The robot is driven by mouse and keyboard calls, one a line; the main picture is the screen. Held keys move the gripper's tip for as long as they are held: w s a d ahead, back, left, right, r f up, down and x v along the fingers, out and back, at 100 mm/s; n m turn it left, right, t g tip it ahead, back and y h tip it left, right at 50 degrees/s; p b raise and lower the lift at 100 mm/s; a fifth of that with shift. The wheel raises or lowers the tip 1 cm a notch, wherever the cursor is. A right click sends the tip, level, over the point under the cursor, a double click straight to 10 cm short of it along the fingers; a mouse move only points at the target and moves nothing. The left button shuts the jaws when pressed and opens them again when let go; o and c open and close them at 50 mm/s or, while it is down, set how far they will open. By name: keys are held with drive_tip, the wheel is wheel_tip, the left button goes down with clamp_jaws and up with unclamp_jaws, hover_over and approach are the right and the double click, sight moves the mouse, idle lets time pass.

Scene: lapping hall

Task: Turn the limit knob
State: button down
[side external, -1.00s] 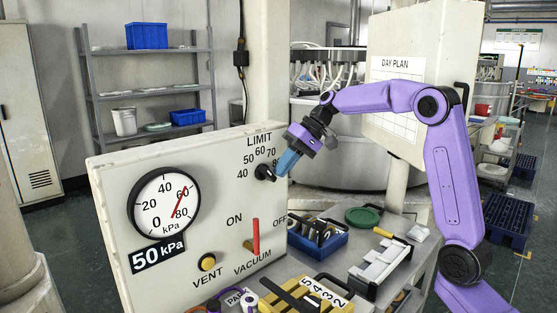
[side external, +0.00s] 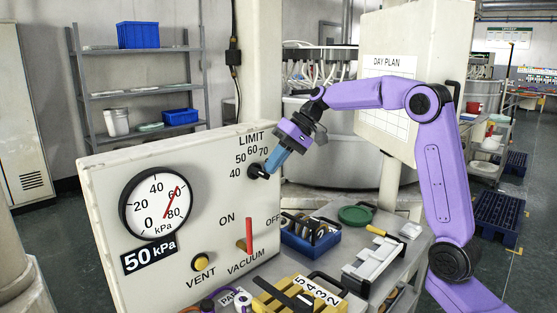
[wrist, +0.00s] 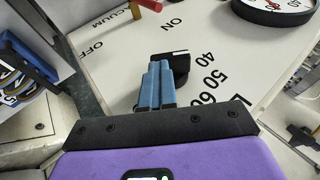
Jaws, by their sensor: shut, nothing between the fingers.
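The limit knob (side external: 256,171) is black and sits under the LIMIT scale on the pale panel (side external: 115,190). In the wrist view the knob (wrist: 176,68) carries a white mark near the 40 side. My gripper (side external: 268,171) has blue fingers, shut with nothing between them, and their tips are at the knob's right side. In the wrist view the gripper (wrist: 160,66) fingers lie close together and overlap the knob's edge; I cannot tell whether they touch it. The gauge (side external: 158,203) needle points between 60 and 80, near 60. A sign (side external: 150,257) reads 50 kPa.
The red vacuum lever (side external: 249,236) and yellow vent button (side external: 201,262) are lower on the panel.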

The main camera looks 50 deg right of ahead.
drive_tip(key=w+d+v, duration=0.1)
drive_tip(key=v, duration=1.2)
drive_tip(key=shift+d, duration=0.25)
drive_tip(key=c, duration=1.4)
unclamp_jaws()
drive_tip(key=shift+d, duration=0.1)
drive_tip(key=o, duration=0.5)
drive_tip(key=shift+s+r, duration=0.25)
drive_tip(key=shift+s, duration=0.05)
drive_tip(key=o, duration=0.5)
drive_tip(key=shift+s+a+r+t, duration=0.45)
drive_tip(key=shift+s+a, duration=0.2)
drive_tip(key=shift+s, duration=0.2)
drive_tip(key=shift+c, duration=0.2)
approach(259, 173)
drive_tip(key=w+a+f, duration=0.1)
drive_tip(key=f, duration=0.1)
drive_tip(key=w+a+f, duration=0.1)
drive_tip(key=w+f, duration=0.1)
drive_tip(key=f, duration=0.1)
drive_tip(key=w+f, duration=0.1)
drive_tip(key=f, duration=0.1)
drive_tip(key=shift+w+a+f, duration=0.2)
drive_tip(key=shift+a+f, duration=0.05)
drive_tip(key=shift+a, duration=0.15)
drive_tip(key=shift+c, duration=0.3)
